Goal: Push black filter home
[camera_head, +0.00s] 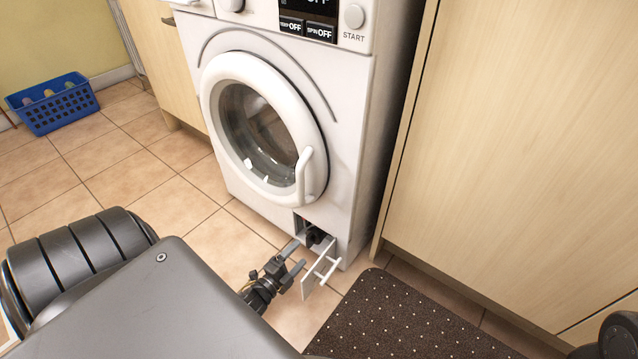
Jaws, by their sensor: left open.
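The black filter (314,237) shows as a dark round shape inside the small opening (300,226) low on the front of the white washing machine (345,160). How far it sits in the opening is hard to tell. The opening's white flap (311,285), with a bar handle, stands swung out. My left gripper (299,253) is open and empty, just in front of the opening, with its fingers pointing toward it. The fingers appear apart from the filter, though contact cannot be told surely. My right gripper is not in view.
The machine's round door (262,130) is shut above the opening. A dark dotted mat (400,325) lies on the tiled floor at the front right. Wooden cabinets (520,130) stand close on the right. A blue basket (55,108) stands far left. Floor left of the machine is clear.

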